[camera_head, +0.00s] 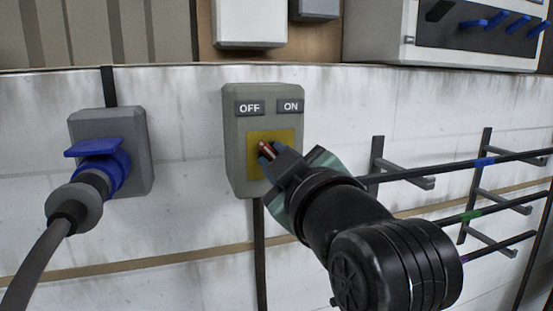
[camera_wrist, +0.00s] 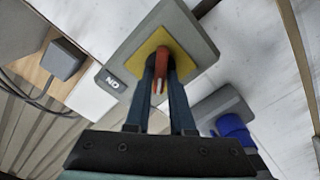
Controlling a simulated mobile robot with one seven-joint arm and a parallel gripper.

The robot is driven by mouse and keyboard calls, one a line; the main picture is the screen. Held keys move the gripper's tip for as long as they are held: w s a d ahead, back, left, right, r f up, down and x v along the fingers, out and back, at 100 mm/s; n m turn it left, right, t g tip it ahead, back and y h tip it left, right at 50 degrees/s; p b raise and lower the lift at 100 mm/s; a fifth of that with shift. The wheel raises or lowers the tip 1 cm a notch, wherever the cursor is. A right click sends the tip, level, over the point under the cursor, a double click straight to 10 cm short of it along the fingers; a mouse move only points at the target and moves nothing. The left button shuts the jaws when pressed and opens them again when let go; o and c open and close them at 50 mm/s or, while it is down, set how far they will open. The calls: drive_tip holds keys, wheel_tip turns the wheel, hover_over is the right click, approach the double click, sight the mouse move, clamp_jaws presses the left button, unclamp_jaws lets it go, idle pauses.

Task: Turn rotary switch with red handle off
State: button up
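The rotary switch is a grey wall box (camera_head: 237,160) with a yellow plate (camera_head: 285,137). An OFF label (camera_head: 249,107) is at its upper left and an ON label (camera_head: 291,106) at its upper right. The red handle (camera_head: 265,147) stands out from the plate and is partly hidden by my gripper (camera_head: 268,154). In the wrist view the red handle (camera_wrist: 160,62) lies between the two dark fingers of my gripper (camera_wrist: 161,72), which look closed against its sides. The handle's exact angle is hard to tell.
A grey socket box (camera_head: 139,150) with a blue plug (camera_head: 103,165) and thick cable is on the wall to the left. Dark rails on brackets (camera_head: 410,180) run along the wall to the right. A panel with blue levers (camera_head: 473,23) is at the upper right.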

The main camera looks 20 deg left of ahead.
drive_tip(key=o, duration=0.3)
drive_tip(key=b+v, duration=0.2)
drive_tip(key=v, duration=1.1)
drive_tip(key=shift+b, duration=0.35)
drive_tip(key=s+d+r+m+t+h+p, duration=0.1)
drive_tip(key=r+m+t+h, duration=0.2)
drive_tip(key=r+m+t, duration=0.1)
drive_tip(key=s+d+r+m+t+h+p, duration=0.1)
drive_tip(key=d+r+m+t+h, duration=0.1)
drive_tip(key=r+m+t+h, duration=0.1)
drive_tip(key=s+d+r+m+t+h+p, duration=0.1)
drive_tip(key=s+d+r+m+t+h, duration=0.1)
drive_tip(key=r+m+t+h, duration=0.2)
wheel_tip(320, 180, up, 3)
drive_tip(key=shift+f+m+t, duration=0.1)
drive_tip(key=shift+m+t, duration=0.6)
drive_tip(key=shift+m, duration=1.3)
